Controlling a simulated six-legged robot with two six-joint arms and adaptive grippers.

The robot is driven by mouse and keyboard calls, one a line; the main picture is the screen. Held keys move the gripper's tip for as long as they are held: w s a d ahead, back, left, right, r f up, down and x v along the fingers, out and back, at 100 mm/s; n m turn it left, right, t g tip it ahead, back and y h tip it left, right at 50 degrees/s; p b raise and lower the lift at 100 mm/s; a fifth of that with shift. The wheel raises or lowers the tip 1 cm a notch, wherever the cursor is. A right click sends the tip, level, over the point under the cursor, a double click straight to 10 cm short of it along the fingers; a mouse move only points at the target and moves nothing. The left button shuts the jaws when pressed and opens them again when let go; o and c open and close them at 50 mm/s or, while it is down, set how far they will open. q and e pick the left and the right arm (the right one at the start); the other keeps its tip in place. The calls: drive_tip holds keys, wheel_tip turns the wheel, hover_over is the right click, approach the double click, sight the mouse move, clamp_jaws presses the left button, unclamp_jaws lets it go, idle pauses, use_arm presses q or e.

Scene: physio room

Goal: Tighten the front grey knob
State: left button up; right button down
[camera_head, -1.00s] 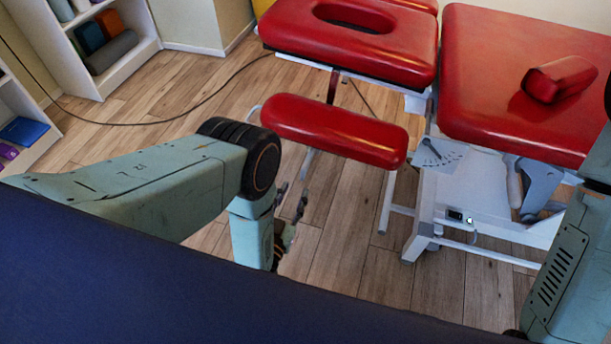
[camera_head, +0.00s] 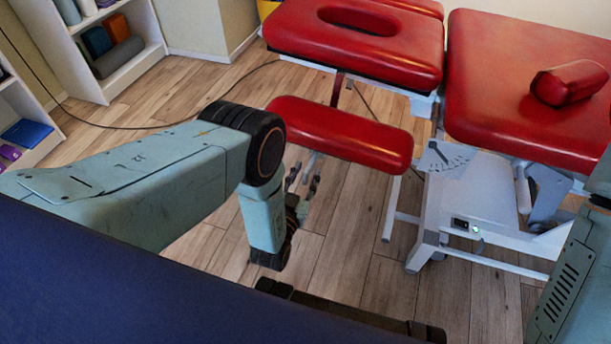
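The treatment table has red pads, among them the red armrest pad (camera_head: 345,135) at its near left. A pale fan-shaped plate with dark marks (camera_head: 448,160) sits on the frame just right of this pad. A small grey part (camera_head: 433,146) shows at the plate's upper left; I cannot tell whether it is the front grey knob. My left gripper (camera_head: 306,180) is below the armrest pad's left part in the picture, left of the plate. Its fingers look apart, with nothing seen between them. My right gripper is not in view; only part of my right arm shows at the right edge.
The white table frame (camera_head: 480,205) stands on the wooden floor (camera_head: 330,255), with a small control box (camera_head: 466,225) low on it. A red roll (camera_head: 570,83) lies on the right pad. Shelves (camera_head: 135,65) stand at the far left. A dark cable crosses the floor.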

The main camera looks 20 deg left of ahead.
use_arm(q)
drive_tip(key=shift+c, duration=0.3)
clamp_jaws()
drive_tip(key=shift+m, duration=0.3)
drive_tip(key=m, duration=0.3)
drive_tip(key=shift+d+f+m, duration=0.1)
drive_tip(key=shift+d+m, duration=0.05)
drive_tip(key=shift+m, duration=0.15)
drive_tip(key=m, duration=0.4)
drive_tip(key=shift+s+d+f+m, duration=0.1)
drive_tip(key=shift+m, duration=0.2)
drive_tip(key=m, duration=0.4)
drive_tip(key=shift+f+m+b, duration=0.1)
drive_tip(key=shift+m+b, duration=0.2)
drive_tip(key=shift+b, duration=0.1)
drive_tip(key=shift+f+m, duration=0.1)
drive_tip(key=shift+m, duration=2.1)
